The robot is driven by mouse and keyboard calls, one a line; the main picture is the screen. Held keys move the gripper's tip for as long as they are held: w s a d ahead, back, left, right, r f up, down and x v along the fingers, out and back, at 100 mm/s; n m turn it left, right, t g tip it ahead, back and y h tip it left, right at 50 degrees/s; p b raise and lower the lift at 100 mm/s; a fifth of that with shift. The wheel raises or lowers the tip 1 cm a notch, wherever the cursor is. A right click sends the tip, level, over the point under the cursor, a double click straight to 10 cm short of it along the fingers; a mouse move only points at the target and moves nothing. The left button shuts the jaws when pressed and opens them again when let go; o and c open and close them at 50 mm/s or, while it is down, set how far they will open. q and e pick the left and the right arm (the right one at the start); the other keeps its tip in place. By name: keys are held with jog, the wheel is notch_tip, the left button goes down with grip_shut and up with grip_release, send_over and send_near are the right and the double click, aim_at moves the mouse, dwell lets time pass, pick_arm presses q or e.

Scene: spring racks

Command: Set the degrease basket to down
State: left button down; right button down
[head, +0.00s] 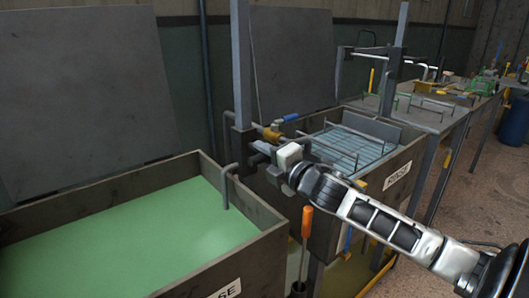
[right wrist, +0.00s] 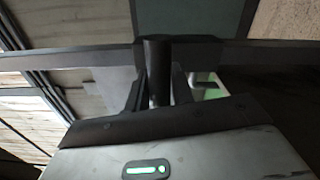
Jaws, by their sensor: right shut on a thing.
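The left tank (head: 262,212) is full of opaque green liquid (head: 110,240); its label (head: 224,290) is cut off but ends in "SE". No basket shows in it; anything under the liquid is hidden. A bent grey rod (head: 226,188) reaches over the tank's edge beside an upright post (head: 241,70). My right gripper (head: 280,165) is beside the post, above the gap between the tanks. In the right wrist view its fingers (right wrist: 158,85) are shut on a dark round bar (right wrist: 157,55), which joins a long crossbar. My left gripper is not in view.
The rinse tank (head: 398,175) holds a wire basket (head: 345,145) to the right. A blue-handled valve (head: 290,117) is behind my gripper. An orange-handled tool (head: 306,222) stands between the tanks.

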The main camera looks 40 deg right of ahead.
jog(key=shift+f, duration=0.55)
jog(key=c, duration=1.3)
grip_release()
jog(key=shift+o, duration=0.2)
jog(key=shift+r, duration=0.1)
jog(key=shift+r, duration=0.15)
jog(key=shift+s, duration=0.15)
jog(key=s, duration=1.5)
jog(key=shift+s, duration=0.35)
